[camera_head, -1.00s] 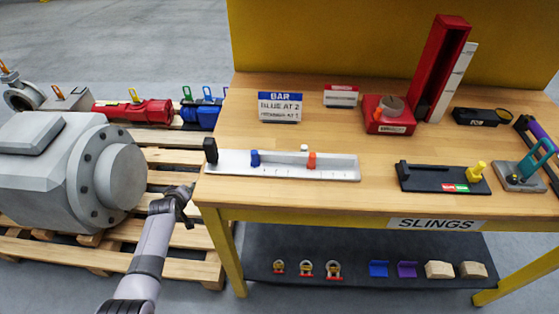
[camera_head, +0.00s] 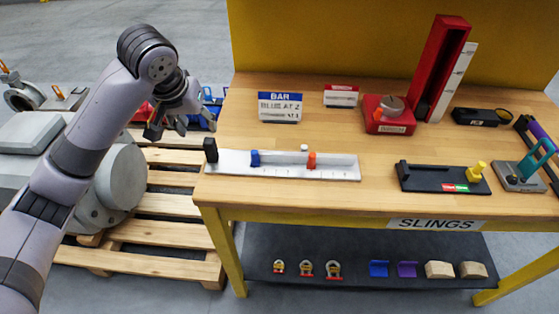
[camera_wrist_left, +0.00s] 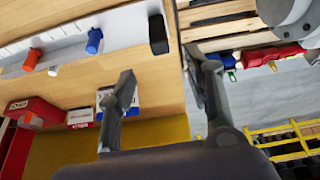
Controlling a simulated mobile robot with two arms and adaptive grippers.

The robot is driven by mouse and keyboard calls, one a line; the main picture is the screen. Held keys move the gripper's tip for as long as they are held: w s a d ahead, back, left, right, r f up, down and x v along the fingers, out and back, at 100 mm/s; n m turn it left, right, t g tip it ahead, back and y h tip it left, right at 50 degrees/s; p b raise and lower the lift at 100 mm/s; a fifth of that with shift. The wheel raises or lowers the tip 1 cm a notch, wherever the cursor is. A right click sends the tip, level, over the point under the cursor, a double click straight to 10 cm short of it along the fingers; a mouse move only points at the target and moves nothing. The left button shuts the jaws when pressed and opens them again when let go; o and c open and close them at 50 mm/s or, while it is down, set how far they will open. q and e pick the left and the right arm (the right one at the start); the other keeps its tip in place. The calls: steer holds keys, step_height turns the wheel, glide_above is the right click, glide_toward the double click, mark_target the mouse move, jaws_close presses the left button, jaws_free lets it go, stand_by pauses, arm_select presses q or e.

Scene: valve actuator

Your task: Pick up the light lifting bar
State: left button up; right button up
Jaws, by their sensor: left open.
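A pale, flat bar with scale marks (camera_head: 280,172) lies along the front left of the wooden table; I take it for the light lifting bar. It carries a blue slider (camera_head: 255,158) and an orange slider (camera_head: 311,160), and a black block (camera_head: 210,150) stands at its left end. The bar also shows at upper left in the left wrist view (camera_wrist_left: 122,30). My left gripper (camera_head: 168,129) is open and empty, raised left of the table, up and left of the bar's black-block end. Its two fingers spread apart in the left wrist view (camera_wrist_left: 160,80). My right gripper is not in view.
A blue-headed BAR card (camera_head: 280,107) stands behind the bar. A red weighing device (camera_head: 388,118), a tall red holder (camera_head: 440,70) and a black tray (camera_head: 442,178) stand to the right. Pallets (camera_head: 150,235) with a grey machine lie left of the table.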

mark_target(208, 141)
arm_select(q)
steer(key=x, duration=1.2)
steer(key=shift+s, duration=0.25)
jaws_close()
stand_by(0.5)
steer(key=shift+w+r, duration=0.1)
steer(key=shift+r, duration=0.05)
